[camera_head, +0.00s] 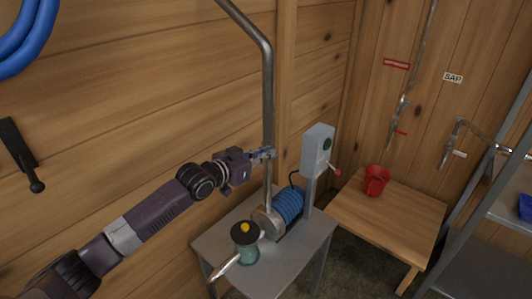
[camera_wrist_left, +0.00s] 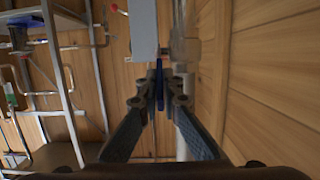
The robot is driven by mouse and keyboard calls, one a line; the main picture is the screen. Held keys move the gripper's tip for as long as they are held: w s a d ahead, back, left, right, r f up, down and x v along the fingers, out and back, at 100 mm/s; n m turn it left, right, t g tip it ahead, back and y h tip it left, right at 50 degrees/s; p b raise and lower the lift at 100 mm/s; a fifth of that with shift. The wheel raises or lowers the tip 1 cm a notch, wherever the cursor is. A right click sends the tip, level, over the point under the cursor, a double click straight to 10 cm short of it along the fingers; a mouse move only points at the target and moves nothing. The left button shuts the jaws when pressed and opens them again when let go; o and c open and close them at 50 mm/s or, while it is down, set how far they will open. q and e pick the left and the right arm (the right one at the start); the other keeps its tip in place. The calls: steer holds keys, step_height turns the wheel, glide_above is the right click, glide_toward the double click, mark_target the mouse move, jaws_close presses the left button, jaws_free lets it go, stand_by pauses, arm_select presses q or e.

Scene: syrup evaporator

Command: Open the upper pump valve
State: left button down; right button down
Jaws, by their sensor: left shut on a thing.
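The upper pump valve sits on the vertical metal pipe (camera_head: 267,95) above the pump (camera_head: 267,222). Its narrow blue handle (camera_wrist_left: 159,80) shows between my fingertips in the left wrist view. My left gripper (camera_head: 268,153) reaches in from the left at the pipe, below its bend, and is shut on the handle. The fingers hide most of the valve body in the head view, and I cannot tell the handle's exact angle there. My left fingers also show in the left wrist view (camera_wrist_left: 159,101). My right gripper is in neither view.
A grey switch box (camera_head: 317,151) with a red lever (camera_head: 335,169) stands just right of the pipe. The blue motor (camera_head: 289,206) and a teal canister (camera_head: 245,249) are on the metal table (camera_head: 292,263). A red cup (camera_head: 376,182) stands on a wooden table (camera_head: 405,218).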

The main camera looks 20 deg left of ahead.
arm_select(q)
steer(key=c, duration=2.1)
jaws_free()
steer(key=shift+v, duration=6)
steer(key=shift+c, duration=0.3)
